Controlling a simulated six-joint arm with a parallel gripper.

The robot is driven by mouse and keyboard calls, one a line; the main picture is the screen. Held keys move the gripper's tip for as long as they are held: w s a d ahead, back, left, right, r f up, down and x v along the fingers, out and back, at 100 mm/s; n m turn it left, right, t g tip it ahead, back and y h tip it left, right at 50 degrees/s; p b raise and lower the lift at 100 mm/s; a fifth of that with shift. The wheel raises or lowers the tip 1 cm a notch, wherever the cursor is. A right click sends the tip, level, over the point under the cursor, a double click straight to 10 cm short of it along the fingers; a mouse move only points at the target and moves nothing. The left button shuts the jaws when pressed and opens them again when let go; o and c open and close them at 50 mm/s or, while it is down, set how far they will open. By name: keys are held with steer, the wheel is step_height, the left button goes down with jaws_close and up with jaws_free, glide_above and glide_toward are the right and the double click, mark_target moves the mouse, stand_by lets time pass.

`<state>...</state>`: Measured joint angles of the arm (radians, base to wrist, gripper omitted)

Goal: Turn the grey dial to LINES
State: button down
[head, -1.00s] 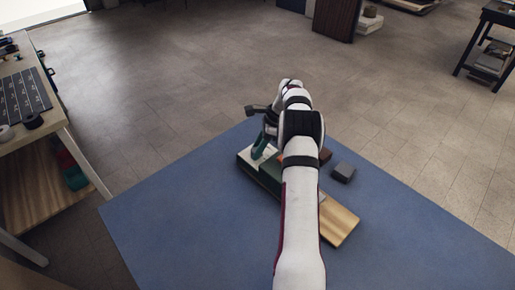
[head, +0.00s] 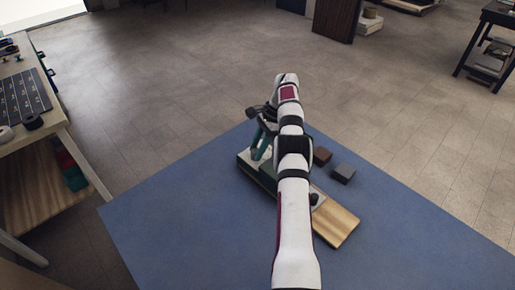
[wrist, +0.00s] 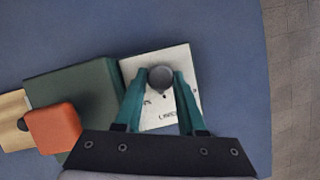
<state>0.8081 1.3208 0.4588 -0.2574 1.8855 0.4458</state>
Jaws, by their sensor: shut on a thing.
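The grey dial (wrist: 160,76) is a round dark knob on a white plate (wrist: 184,60) with small printed marks. In the wrist view a word at the plate's lower edge is only partly legible. My gripper (wrist: 160,82) has its two teal fingers on either side of the dial, shut on it. The dial's pointer is small and its setting is hard to read. In the head view my gripper (head: 262,140) is over the far left end of the board, and my arm hides much of the board. The dial is not clear there.
A dark green block (wrist: 75,100) and an orange block (wrist: 53,128) are beside the plate in the wrist view. The wooden board end (head: 336,222) lies on the blue table (head: 180,220). A brown block (head: 322,156) and a dark grey block (head: 343,172) stand right of my arm.

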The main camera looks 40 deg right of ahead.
mark_target(252, 151)
steer(key=c, duration=0.5)
jaws_free()
step_height(252, 151, up, 4)
steer(key=shift+f, duration=0.1)
steer(key=s+d+r, duration=0.4)
steer(key=s+r, duration=0.3)
steer(key=s, duration=0.4)
steer(key=shift+r, duration=0.15)
